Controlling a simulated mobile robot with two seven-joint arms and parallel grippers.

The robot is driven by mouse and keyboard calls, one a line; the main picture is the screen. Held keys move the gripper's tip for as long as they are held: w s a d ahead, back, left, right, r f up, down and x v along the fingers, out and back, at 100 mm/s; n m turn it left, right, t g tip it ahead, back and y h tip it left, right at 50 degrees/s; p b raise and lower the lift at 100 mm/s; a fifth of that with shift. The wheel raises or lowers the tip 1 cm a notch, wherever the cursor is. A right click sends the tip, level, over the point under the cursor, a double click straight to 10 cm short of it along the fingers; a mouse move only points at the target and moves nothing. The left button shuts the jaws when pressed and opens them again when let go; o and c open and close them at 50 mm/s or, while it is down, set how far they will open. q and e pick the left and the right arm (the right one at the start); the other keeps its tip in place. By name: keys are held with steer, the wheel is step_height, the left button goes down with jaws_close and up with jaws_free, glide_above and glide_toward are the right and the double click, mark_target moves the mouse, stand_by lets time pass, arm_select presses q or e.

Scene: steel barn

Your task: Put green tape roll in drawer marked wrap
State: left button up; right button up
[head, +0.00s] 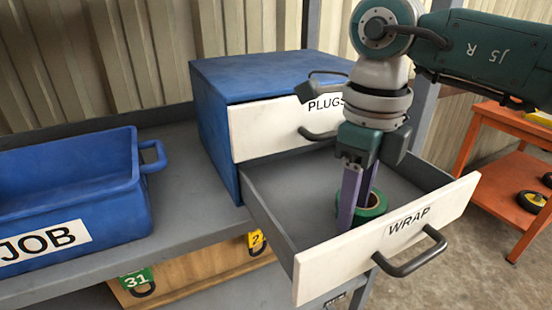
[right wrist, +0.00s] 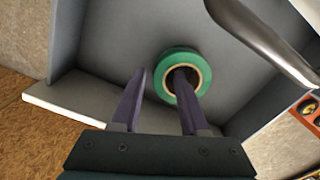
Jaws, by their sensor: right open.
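The green tape roll (head: 371,204) lies inside the open lower drawer marked WRAP (head: 384,240), near its front panel. My right gripper (head: 354,205) reaches down into this drawer with its fingers apart. In the right wrist view, one finger of my right gripper (right wrist: 158,92) overlaps the hole of the green tape roll (right wrist: 165,60), and the other is outside the roll, to its left. Whether the fingers touch the roll cannot be told. The drawer's grey floor (right wrist: 120,45) shows around the roll. My left gripper is not in view.
The upper drawer marked PLUGS (head: 270,128) sits above, slightly open, in the blue cabinet (head: 215,120). A blue bin marked JOB (head: 75,190) stands to the left on the grey shelf (head: 185,240). An orange cart (head: 500,180) stands at the right.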

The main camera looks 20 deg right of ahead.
steer(key=shift+r, duration=0.3)
step_height(320, 180, up, 12)
steer(key=b, duration=0.1)
steer(key=shift+f, duration=0.15)
